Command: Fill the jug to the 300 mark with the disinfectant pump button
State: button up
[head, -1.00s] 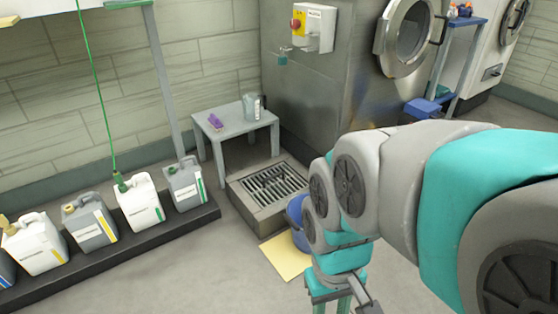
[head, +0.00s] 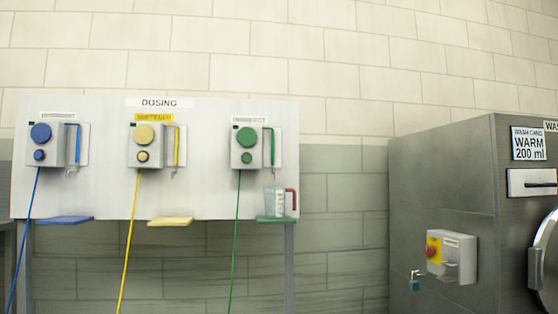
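The disinfectant pump (head: 258,148) is the right-hand unit on the dosing panel, with a large green round knob (head: 246,137) and a smaller green button (head: 246,158) below it. A green tube hangs at its right side. The clear jug (head: 274,201) with a red handle stands upright on the green shelf (head: 276,219), below and slightly right of the pump. The marks on the jug are too small to read, and I cannot tell its liquid level. My gripper is not in view.
A blue pump (head: 56,145) and a yellow pump (head: 157,146) share the panel, above their empty blue shelf (head: 64,220) and yellow shelf (head: 170,221). A grey washing machine (head: 445,170) with a control box (head: 457,257) and padlock (head: 414,281) stands at the right.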

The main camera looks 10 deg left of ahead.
jog(key=shift+c, duration=0.2)
grip_shut()
dwell(1.6)
